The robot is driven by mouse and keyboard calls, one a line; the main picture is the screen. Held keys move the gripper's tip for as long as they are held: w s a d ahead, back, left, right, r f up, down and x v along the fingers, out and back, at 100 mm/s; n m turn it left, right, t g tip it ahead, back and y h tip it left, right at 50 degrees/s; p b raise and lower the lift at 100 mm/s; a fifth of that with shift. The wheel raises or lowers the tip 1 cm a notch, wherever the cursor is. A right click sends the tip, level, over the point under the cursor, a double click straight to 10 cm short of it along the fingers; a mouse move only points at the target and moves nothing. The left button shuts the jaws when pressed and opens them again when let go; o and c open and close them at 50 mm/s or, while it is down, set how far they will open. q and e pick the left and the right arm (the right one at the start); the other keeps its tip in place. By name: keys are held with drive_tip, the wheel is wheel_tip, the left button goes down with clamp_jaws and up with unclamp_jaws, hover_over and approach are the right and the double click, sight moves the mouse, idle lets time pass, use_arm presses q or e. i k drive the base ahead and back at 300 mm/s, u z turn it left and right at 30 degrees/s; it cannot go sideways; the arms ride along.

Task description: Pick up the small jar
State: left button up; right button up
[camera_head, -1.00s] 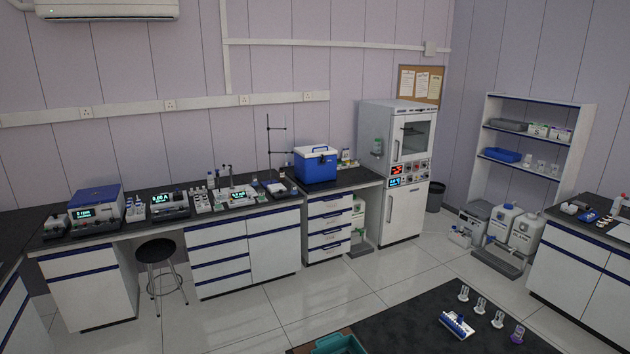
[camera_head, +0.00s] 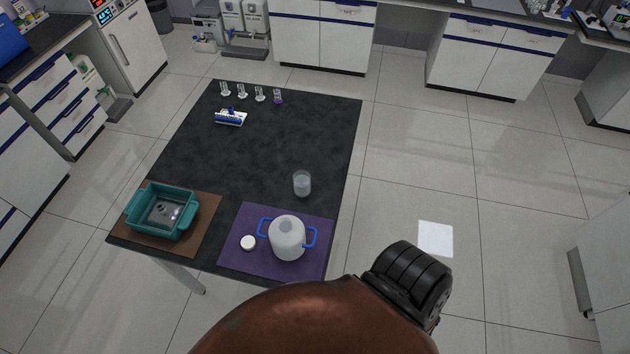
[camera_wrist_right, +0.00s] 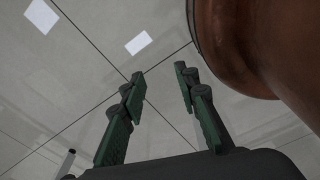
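A small clear glass jar (camera_head: 302,184) stands upright on the black table (camera_head: 265,145), just behind the purple mat. It seems to hold some clear liquid. Several smaller clear glass pieces (camera_head: 242,93) stand in a row at the table's far edge; the rightmost has a purple base. I cannot tell for certain which one the task means. My right gripper (camera_wrist_right: 159,73) is open and empty in the right wrist view, above the bare floor, with no jar near its fingers. My left gripper is not in view.
A white vessel with blue handles (camera_head: 287,238) and a white cap (camera_head: 248,243) are on the purple mat (camera_head: 235,262). A teal basin (camera_head: 163,213) sits on a brown mat (camera_head: 210,232). A blue-white rack (camera_head: 230,117) lies farther back. The table's middle is clear.

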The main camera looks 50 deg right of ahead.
sight(301, 178)
drive_tip(key=z, duration=1.5)
